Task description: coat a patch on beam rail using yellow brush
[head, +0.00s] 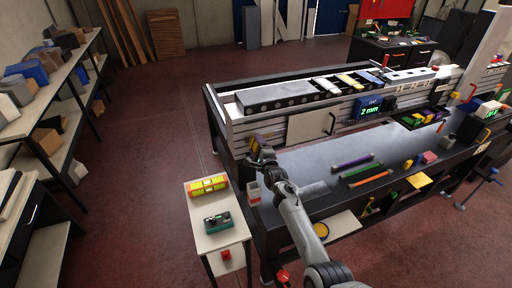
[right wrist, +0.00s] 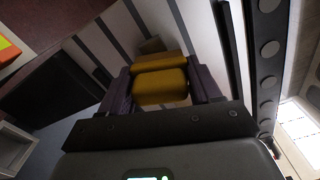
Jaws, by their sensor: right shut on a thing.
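My right gripper (head: 257,148) is shut on the yellow brush and holds it by the left end of the beam rail's front face. In the right wrist view the yellow brush (right wrist: 160,86) sits between the two dark fingers of the right gripper (right wrist: 165,88). The beam rail (head: 240,126) is a long pale metal rail along the back of the table; its pale face (right wrist: 200,35) shows beyond the brush. I cannot tell whether the brush touches it. The patch cannot be made out clearly. My left gripper is not in view.
A grey beam with round holes (head: 285,97) lies on top. A display reading 2 mm (head: 369,105) stands at the rail. A side stand (head: 228,240) holds a yellow-red box (head: 207,186) and a green device (head: 218,222).

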